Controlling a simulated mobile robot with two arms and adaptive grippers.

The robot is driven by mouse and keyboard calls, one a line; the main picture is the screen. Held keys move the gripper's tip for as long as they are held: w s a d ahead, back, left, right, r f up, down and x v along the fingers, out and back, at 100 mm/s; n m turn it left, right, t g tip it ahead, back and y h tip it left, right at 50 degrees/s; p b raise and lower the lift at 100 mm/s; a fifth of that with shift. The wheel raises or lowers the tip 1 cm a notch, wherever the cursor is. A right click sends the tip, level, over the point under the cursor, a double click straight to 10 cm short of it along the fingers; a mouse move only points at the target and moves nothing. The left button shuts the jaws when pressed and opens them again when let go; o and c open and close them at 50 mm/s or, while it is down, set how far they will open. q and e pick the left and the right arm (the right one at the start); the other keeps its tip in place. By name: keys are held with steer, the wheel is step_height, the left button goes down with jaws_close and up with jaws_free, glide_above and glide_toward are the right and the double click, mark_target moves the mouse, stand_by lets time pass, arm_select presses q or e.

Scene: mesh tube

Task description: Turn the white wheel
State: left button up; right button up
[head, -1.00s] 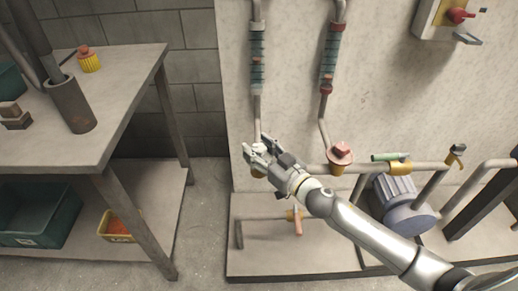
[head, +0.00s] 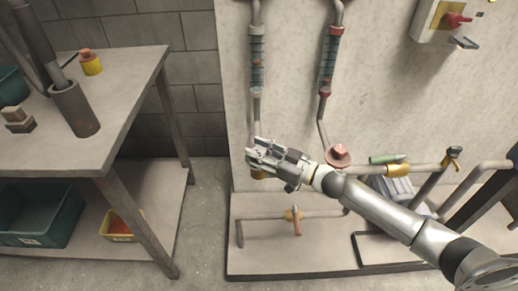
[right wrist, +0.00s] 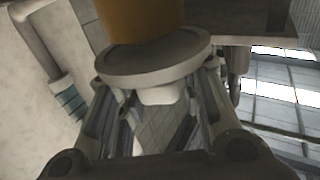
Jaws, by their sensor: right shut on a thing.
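The white wheel (right wrist: 155,62) is a pale round disc with a small block on its face, below a yellow valve body (right wrist: 140,18) in the right wrist view. My right gripper (right wrist: 158,78) has its fingers on both sides of the wheel and is shut on it. In the head view, my right gripper (head: 255,156) sits at the foot of the left pipe and hides most of the wheel; part of the yellow valve body (head: 258,173) shows below it. My left gripper is not in view.
A red wheel (head: 338,155) is close on the right, beyond it a green-handled valve (head: 388,159). An orange-handled valve (head: 296,222) sits on the low pipe below. A workbench (head: 125,100) stands left, with floor between it and the panel.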

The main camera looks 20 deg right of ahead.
steer(key=shift+n+g+y, duration=0.3)
steer(key=shift+y, duration=0.1)
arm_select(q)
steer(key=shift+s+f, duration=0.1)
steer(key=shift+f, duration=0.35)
arm_select(e)
steer(key=o, duration=1)
steer(key=shift+o, duration=0.2)
steer(key=v, duration=1.2)
